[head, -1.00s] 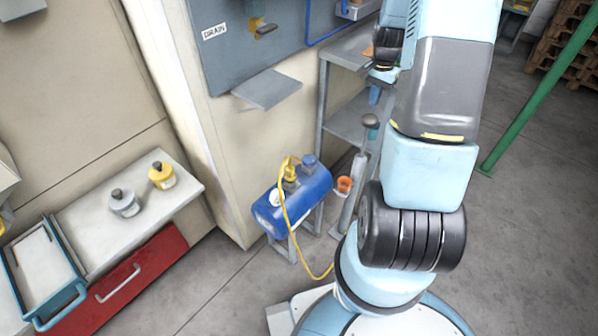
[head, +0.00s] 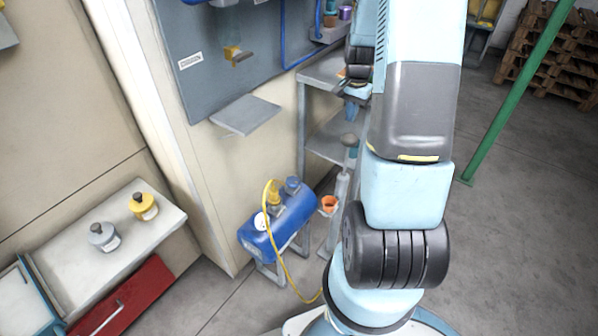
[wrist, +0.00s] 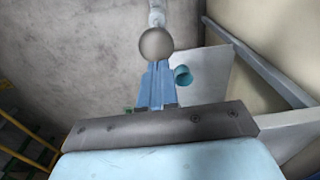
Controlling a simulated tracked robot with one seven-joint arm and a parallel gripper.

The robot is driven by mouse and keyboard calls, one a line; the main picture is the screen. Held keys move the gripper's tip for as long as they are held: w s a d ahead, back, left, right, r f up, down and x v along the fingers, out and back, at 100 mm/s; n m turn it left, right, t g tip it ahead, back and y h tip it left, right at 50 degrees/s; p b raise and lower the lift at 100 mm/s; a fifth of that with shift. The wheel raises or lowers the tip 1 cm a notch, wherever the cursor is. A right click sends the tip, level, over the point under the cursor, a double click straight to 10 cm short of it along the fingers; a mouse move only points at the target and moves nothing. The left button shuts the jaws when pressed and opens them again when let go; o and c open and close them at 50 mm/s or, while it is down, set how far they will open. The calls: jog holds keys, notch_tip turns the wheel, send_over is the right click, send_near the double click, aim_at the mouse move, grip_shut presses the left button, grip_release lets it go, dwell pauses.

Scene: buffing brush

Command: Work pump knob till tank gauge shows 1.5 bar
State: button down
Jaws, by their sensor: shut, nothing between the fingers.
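The pump (head: 340,188) stands upright on the floor beside the shelf, with a round grey-brown knob (head: 348,140) at its top. The knob also shows in the wrist view (wrist: 156,43), straight beyond my fingertips. My gripper (head: 351,114) is shut and empty, with its blue fingers pointing down above the knob. The fingers show in the wrist view (wrist: 157,66); I cannot tell whether they touch the knob there. The blue tank (head: 285,222) lies on a grey stand, left of the pump. Its white round gauge (head: 260,222) is too small to read.
A yellow hose (head: 276,258) runs from the tank's top to the floor. An orange cup (head: 328,204) sits beside the pump. A grey shelf (head: 325,146) stands close behind the pump. A green post (head: 500,110) and pallets are at right.

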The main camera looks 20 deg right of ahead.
jog(key=s+a+r+n+t, duration=0.1)
jog(key=s+a+r+n, duration=0.15)
jog(key=a+r, duration=0.5)
jog(key=s+a+r+n+t, duration=0.15)
jog(key=s+a+r, duration=0.25)
jog(key=r, duration=0.7)
jog(key=s+a+r+n+t, duration=0.1)
jog(key=s+a+r+n, duration=0.2)
jog(key=s, duration=0.5)
jog(key=s+a+r+n+t, duration=0.2)
jog(key=s+a+r+n, duration=0.2)
jog(key=s, duration=0.5)
jog(key=shift+s+a+r, duration=0.25)
jog(key=shift+a+r, duration=1)
jog(key=shift+r, duration=0.2)
jog(key=shift+d, duration=0.1)
